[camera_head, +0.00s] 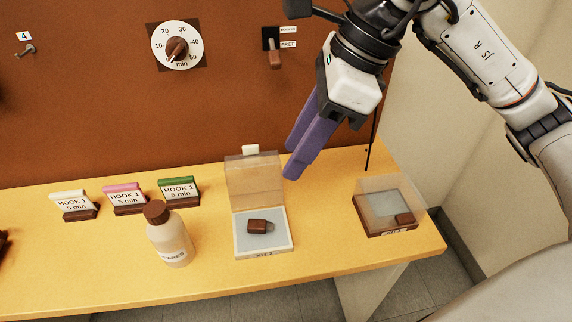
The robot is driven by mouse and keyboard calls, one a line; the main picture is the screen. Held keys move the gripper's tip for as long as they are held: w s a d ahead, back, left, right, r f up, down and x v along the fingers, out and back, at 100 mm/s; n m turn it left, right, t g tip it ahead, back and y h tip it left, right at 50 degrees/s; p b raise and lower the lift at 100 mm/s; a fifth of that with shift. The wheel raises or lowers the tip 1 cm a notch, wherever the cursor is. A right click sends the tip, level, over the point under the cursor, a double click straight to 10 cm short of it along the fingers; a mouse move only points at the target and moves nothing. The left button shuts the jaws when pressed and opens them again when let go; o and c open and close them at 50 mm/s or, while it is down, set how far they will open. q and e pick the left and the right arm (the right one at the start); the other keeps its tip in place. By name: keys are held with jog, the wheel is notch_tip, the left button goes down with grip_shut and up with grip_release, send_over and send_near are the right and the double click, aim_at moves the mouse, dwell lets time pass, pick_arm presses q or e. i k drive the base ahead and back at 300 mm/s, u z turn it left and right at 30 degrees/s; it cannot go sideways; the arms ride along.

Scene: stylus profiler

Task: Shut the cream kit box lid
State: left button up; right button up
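The cream kit box (240,246) stands on the yellow table, right of the white bottle. Its see-through lid (254,182) is open and stands nearly upright at the back edge, with a pale tab on top. A dark brown block with a grey end (260,227) lies inside on a grey pad. My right gripper (291,162), with purple fingers, is above and just right of the lid, apart from it as far as I can tell. Its fingers lie side by side with no clear gap, and it looks empty. My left gripper is out of view.
A brown box with a clear cover (372,226) stands near the table's right end. The white bottle with a brown cap (171,240) is close left. White, pink (125,197) and green label holders stand farther left. A brown panel with a dial (177,47) rises behind.

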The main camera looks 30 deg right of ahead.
aim_at(248, 150)
jog(key=k, duration=1)
